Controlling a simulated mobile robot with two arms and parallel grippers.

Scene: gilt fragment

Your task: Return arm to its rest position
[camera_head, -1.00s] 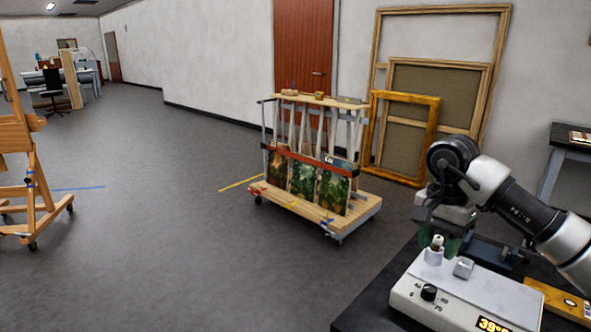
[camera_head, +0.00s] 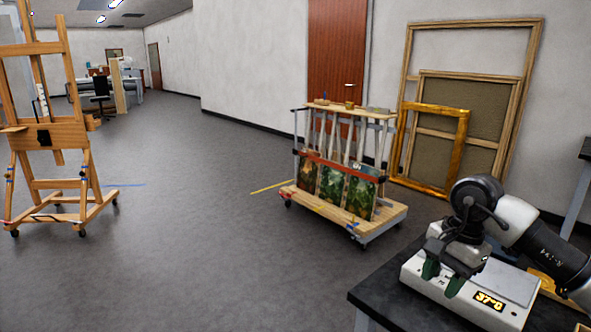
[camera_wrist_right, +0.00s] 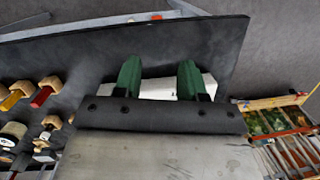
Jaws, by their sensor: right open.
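My right arm (camera_head: 545,245) comes in from the right in the head view. No object shows between the fingers. In the right wrist view the open gripper (camera_wrist_right: 160,76) points over the dark bench top, and a white surface (camera_wrist_right: 158,88) shows behind and between the fingers. The gripper hides the device's knob area. My left gripper is not in view.
The dark bench (camera_head: 378,293) has a free edge at left. A wooden cart (camera_head: 380,222) with paintings stands beyond, before leaning frames (camera_head: 450,150). An easel (camera_head: 62,135) stands at left. Several small tools (camera_wrist_right: 42,95) lie at left in the wrist view. Open floor is between.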

